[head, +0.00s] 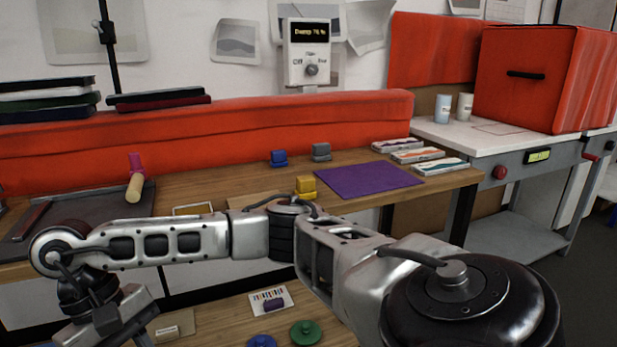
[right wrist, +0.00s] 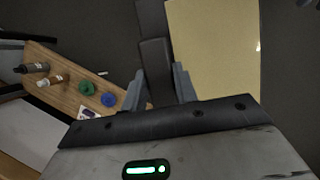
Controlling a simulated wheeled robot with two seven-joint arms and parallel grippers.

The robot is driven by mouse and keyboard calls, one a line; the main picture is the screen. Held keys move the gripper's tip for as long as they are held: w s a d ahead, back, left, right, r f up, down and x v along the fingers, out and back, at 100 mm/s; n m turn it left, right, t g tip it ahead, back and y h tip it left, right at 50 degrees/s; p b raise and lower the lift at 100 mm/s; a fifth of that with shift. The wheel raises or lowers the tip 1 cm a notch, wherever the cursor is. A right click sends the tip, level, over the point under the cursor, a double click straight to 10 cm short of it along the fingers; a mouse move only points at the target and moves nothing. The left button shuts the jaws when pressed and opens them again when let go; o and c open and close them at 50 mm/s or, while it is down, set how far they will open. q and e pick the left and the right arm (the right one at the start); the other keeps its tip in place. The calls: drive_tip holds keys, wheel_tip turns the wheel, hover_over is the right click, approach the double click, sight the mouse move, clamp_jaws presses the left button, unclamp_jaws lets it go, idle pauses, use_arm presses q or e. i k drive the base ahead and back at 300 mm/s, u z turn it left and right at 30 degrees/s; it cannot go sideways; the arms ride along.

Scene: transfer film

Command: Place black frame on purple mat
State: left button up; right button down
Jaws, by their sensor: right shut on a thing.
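The purple mat (head: 368,180) lies flat on the wooden table, near its right end, and is bare. My right arm reaches across the head view from the lower right to the lower left. In the right wrist view my right gripper (right wrist: 158,88) is shut on the dark edge of the black frame (right wrist: 151,20), which has a tan panel (right wrist: 212,60) beside that edge. Only part of this frame shows, and I cannot make it out in the head view. The mat is out of the right wrist view. My left gripper is not in view.
Yellow (head: 306,186), blue (head: 279,158) and grey (head: 321,152) blocks stand left of the mat. Several boxes (head: 440,167) lie behind and right of it. A dark tray (head: 80,222) is at left. Green (head: 305,332) and blue (head: 262,342) lids sit on the lower shelf.

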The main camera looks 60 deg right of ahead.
sight(368, 176)
drive_tip(key=z, duration=1.35)
